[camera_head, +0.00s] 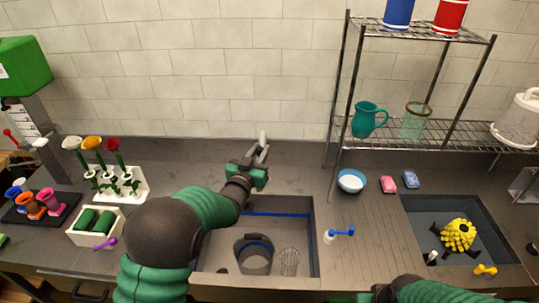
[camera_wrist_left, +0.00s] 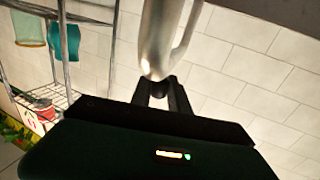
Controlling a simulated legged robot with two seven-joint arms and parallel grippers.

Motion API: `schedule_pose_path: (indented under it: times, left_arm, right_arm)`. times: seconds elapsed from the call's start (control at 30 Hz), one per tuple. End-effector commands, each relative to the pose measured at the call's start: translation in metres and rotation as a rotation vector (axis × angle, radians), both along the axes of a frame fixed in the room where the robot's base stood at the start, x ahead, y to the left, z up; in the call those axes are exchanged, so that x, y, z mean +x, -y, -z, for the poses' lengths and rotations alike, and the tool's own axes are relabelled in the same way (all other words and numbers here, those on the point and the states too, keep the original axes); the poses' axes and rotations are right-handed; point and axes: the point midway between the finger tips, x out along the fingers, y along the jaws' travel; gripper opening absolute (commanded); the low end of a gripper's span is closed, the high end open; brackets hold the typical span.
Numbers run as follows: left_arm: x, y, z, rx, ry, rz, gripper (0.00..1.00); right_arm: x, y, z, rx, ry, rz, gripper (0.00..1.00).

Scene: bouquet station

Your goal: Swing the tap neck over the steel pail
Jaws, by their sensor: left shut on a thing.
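The tap neck (camera_head: 263,136) shows as a pale tip at the back of the left sink. In the left wrist view the tap neck (camera_wrist_left: 158,35) is a smooth metal tube with a loop. My left gripper (camera_head: 257,154) is shut on it; its dark fingers (camera_wrist_left: 161,88) meet at the tube's lower end. The steel pail (camera_head: 239,262) is a grey bucket standing in the left sink, in front of and below the gripper. My left arm hides the tap's base. My right arm enters at the bottom right, and its fingers are not visible.
A clear glass (camera_head: 289,262) stands right of the pail in the sink. A spray-like white and blue item (camera_head: 338,235) and a blue bowl (camera_head: 351,181) sit right of the sink. A wire shelf (camera_head: 410,130) stands behind. Flower holder (camera_head: 119,186) is left.

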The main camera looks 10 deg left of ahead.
Motion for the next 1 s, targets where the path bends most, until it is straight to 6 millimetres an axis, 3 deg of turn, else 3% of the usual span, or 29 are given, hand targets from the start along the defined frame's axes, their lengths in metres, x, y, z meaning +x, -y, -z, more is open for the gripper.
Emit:
schedule_pose_path:
  times: [0.5, 0.53, 0.67, 1.0]
  left_arm:
    - [0.0015, -0.0049, -0.0024, -0.001, 0.005, -0.006, 0.00]
    - [0.0015, -0.0049, -0.0024, -0.001, 0.005, -0.006, 0.25]
    - [0.0013, -0.0041, -0.0017, -0.001, 0.003, -0.004, 0.42]
    - [-0.0017, -0.0023, -0.0001, 0.000, 0.000, -0.002, 0.43]
  right_arm:
    - [0.0000, -0.0001, 0.0019, 0.000, 0.000, 0.000, 0.36]
    - [0.0000, -0.0001, 0.0019, 0.000, 0.000, 0.000, 0.36]
    - [-0.0001, -0.0001, 0.0020, 0.000, 0.000, 0.000, 0.36]
    - [0.0000, -0.0001, 0.0034, 0.000, 0.000, 0.000, 0.36]
